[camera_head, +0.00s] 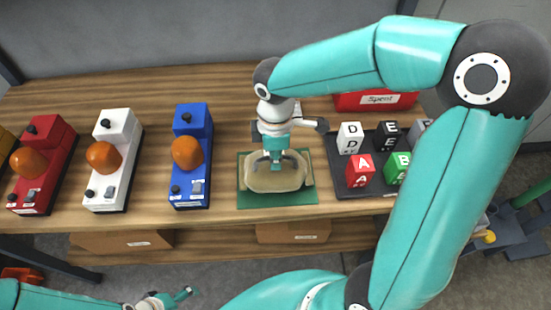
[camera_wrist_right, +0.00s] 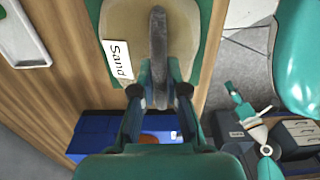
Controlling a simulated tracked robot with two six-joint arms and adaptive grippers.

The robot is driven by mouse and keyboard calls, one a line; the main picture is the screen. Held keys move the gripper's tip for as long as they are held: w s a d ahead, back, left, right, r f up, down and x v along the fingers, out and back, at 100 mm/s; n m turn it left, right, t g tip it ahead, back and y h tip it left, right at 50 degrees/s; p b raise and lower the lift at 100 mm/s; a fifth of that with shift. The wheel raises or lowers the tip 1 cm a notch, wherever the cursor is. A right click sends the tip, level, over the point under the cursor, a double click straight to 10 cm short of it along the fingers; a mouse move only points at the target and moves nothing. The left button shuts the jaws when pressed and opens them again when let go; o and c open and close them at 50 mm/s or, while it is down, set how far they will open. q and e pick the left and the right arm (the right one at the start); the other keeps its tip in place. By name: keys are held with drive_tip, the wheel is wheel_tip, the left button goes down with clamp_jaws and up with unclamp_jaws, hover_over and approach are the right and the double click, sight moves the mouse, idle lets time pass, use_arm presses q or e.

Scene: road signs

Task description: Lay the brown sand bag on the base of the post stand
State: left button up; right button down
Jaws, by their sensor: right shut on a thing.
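The sand bag (camera_head: 262,184) is light brown and lies over a green mat on the bench. A white label reading "Sand" shows on the bag (camera_wrist_right: 128,22) in the right wrist view. My right gripper (camera_head: 275,160) points down and is shut on the bag's dark strap (camera_wrist_right: 158,45). My left gripper (camera_head: 172,298) is low at the left of the head view, away from the bag; its jaw opening is unclear. A dark blue-grey stand-like frame (camera_head: 515,215) shows at the right edge, partly behind my right arm; I cannot tell whether it is the post stand.
The green mat (camera_head: 250,200) is on the wooden bench. Blue (camera_head: 191,120), white (camera_head: 118,130) and red (camera_head: 45,150) lamp boxes stand to the left. A dark tray (camera_head: 335,165) of lettered cubes and a red "Spent" bin (camera_head: 350,102) are to the right.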

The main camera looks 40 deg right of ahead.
wheel_tip(320, 180, up, 19)
idle(0.4)
